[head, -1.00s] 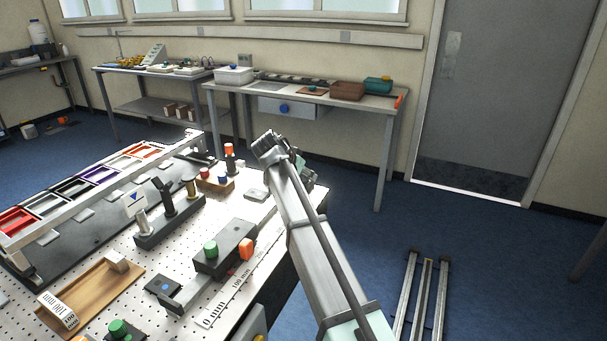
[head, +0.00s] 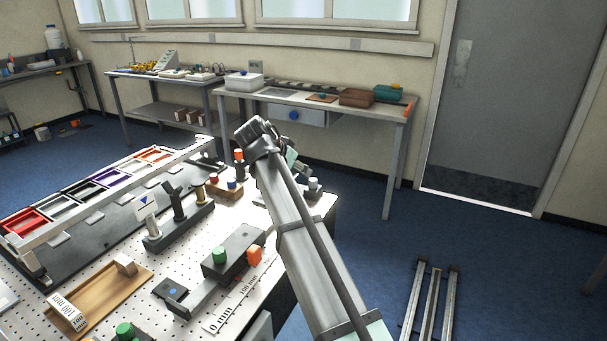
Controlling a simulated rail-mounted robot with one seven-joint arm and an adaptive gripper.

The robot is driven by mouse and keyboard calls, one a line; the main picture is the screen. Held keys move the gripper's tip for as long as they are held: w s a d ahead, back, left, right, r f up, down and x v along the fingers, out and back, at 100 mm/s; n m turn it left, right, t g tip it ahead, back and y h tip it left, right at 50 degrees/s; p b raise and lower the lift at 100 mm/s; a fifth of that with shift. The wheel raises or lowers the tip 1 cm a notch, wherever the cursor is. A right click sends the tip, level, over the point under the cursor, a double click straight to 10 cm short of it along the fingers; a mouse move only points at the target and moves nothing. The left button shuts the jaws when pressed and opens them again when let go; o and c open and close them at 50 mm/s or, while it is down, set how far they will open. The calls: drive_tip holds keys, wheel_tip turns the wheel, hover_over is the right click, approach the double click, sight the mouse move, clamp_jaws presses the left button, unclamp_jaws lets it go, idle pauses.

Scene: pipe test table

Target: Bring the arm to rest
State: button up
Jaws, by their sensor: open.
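My arm rises from the bottom of the head view and leans up and to the left over the right edge of the perforated test table (head: 128,243). Its bent upper joint stands above the table's far right part. A small part of my gripper (head: 297,160) shows just right of and behind this joint, over the far right corner. It is open; its fingers are mostly hidden by the arm, and I see nothing held in it.
On the table are a black block with green and orange knobs (head: 234,249), a post stand (head: 180,226), a wooden tray (head: 99,296) and a rack of coloured bins (head: 90,190). A back bench (head: 395,107) stands behind. Metal rails (head: 432,300) are at lower right; blue floor is open.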

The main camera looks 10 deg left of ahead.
drive_tip(key=shift+s+a+r, duration=0.15)
drive_tip(key=shift+s+r, duration=0.2)
